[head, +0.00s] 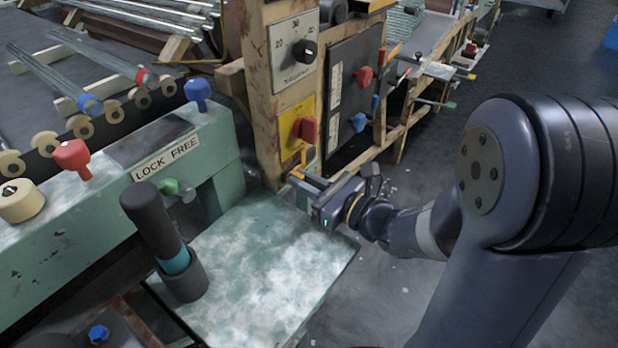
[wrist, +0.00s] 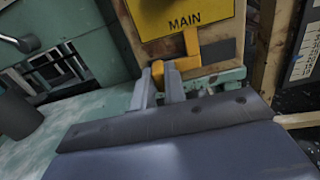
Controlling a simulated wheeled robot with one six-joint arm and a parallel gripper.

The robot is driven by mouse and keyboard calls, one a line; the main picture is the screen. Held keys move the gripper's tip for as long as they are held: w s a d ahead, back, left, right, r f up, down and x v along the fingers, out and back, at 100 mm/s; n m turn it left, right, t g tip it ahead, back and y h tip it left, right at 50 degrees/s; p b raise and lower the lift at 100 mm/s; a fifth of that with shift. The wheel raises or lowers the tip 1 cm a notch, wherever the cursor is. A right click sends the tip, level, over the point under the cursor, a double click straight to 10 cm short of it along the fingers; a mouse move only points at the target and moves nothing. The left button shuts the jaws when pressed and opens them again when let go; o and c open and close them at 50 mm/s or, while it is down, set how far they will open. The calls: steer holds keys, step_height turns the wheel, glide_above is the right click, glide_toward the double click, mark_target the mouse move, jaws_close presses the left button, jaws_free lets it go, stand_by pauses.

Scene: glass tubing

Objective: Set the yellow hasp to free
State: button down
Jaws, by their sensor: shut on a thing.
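The yellow hasp (wrist: 188,62) is on the wooden post just below the yellow MAIN plate in the wrist view. It has an upright part and a part reaching left to my gripper (wrist: 158,80). My gripper's two fingers are closed around that left end. In the head view my gripper (head: 309,184) is at the foot of the post, and a small bit of the hasp (head: 297,173) shows at the fingertips. The fingers partly hide the hasp's end. A LOCK FREE label (head: 166,158) is on the green machine at left.
The yellow plate with a red knob (head: 306,129) and a dial (head: 303,52) are on the post above my gripper. A black panel (head: 355,90) is to the right. A dark cylinder in a holder (head: 182,278) stands on the pale green tabletop (head: 270,265), which is otherwise clear.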

steer(key=shift+s+a, duration=0.1)
steer(key=c, duration=1.4)
jaws_free()
steer(key=shift+c, duration=0.2)
steer(key=shift+s, duration=0.1)
steer(key=p+v, duration=0.2)
steer(key=v, duration=0.8)
steer(key=shift+s+d, duration=0.25)
steer(key=shift+d, duration=0.05)
steer(key=shift+w, duration=0.1)
steer(key=b+x, duration=0.2)
steer(key=x, duration=0.8)
steer(key=shift+w+a, duration=0.25)
steer(key=shift+a, duration=0.05)
